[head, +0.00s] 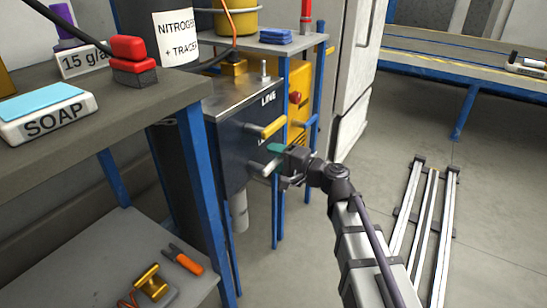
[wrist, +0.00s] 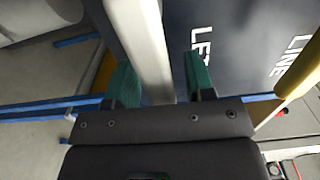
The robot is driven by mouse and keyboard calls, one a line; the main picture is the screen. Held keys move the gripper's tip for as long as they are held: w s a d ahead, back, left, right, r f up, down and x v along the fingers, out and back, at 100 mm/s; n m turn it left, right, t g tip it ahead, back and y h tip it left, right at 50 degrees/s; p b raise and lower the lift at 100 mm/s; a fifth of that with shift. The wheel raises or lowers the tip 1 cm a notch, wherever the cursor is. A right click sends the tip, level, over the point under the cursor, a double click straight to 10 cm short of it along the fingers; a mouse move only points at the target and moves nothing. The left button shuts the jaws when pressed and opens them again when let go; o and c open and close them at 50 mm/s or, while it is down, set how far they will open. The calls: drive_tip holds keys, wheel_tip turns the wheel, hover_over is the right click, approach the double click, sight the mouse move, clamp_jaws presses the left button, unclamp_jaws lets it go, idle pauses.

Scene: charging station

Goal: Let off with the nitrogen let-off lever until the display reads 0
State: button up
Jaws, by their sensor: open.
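A dark blue panel box (head: 228,125) stands under a metal top in the head view. A yellow lever (head: 267,128) sticks out beside the word LINE. Below it a pale lever (head: 257,169) sticks out, with part of a label starting "LE" near it in the wrist view. My gripper (head: 274,160) is at the end of this pale lever. In the wrist view the green fingers of my gripper (wrist: 160,82) stand apart, with the pale lever (wrist: 150,45) between them and gaps visible on both sides. No display reading can be seen.
The yellow lever shows close by at the right edge of the wrist view (wrist: 298,72). Blue posts (head: 281,190) and a yellow unit (head: 298,95) stand behind the panel. A workbench (head: 110,110) with soap stands at left. Open floor (head: 480,220) lies at right.

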drive_tip(key=v, duration=1)
drive_tip(key=shift+d, duration=0.15)
drive_tip(key=shift+s, duration=0.1)
